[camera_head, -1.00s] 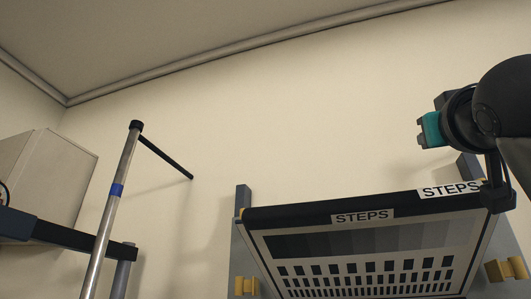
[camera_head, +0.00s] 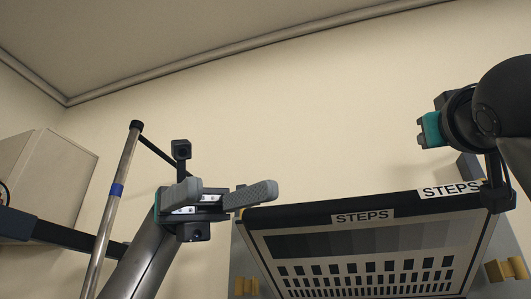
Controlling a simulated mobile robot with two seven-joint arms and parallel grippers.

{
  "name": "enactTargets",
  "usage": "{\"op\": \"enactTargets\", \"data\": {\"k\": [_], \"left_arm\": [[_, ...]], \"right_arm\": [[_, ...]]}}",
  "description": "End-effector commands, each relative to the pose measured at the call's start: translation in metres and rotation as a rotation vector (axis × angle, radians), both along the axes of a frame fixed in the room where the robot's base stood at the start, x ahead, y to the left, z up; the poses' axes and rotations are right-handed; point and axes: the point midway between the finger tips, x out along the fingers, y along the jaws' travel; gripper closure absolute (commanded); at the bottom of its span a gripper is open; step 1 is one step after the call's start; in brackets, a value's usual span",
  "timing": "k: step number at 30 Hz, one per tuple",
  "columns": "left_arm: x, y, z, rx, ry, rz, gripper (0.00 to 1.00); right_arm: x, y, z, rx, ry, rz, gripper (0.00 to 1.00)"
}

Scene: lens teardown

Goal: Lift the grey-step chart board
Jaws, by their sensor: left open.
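The grey-step chart board (camera_head: 361,241) is at the lower right, tilted, with a dark top edge, a white STEPS label, a row of grey steps and rows of black blocks. Its lower part is cut off by the frame. My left gripper (camera_head: 230,189) is open, its two grey fingers spread, just left of the board's upper left corner. The right finger overlaps that corner in the picture; I cannot tell if they touch. My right gripper (camera_head: 421,133) is above the board's right end, seen from the side; its jaw opening does not show clearly.
A metal pole (camera_head: 117,190) with a blue band and a black side rod stands at the left. A pale box (camera_head: 45,180) is behind it. Yellow brackets (camera_head: 507,269) flank the board. The wall above the board is clear.

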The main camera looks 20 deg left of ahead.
Motion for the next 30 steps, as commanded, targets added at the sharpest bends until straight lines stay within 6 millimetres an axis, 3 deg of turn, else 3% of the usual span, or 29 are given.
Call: {"op": "enactTargets", "data": {"k": [6, 12, 17, 21, 30], "left_arm": [[-0.008, -0.056, -0.009, 0.267, -0.288, 0.278, 0.35], [0.004, -0.080, -0.013, 0.472, -0.560, 0.571, 0.35], [0.016, -0.079, -0.003, 0.606, -0.779, 0.826, 0.35], [0.022, -0.068, 0.017, 0.698, -0.965, 1.058, 0.35], [0.017, -0.039, 0.060, 0.796, -1.215, 1.414, 0.35]], "right_arm": [[0.000, 0.000, 0.000, 0.000, 0.000, 0.000, 1.00], [0.000, 0.000, 0.000, 0.000, 0.000, 0.000, 1.00], [0.000, 0.000, 0.000, 0.000, 0.000, 0.000, 1.00], [0.000, 0.000, 0.000, 0.000, 0.000, 0.000, 1.00], [0.000, 0.000, 0.000, 0.000, 0.000, 0.000, 1.00]]}}
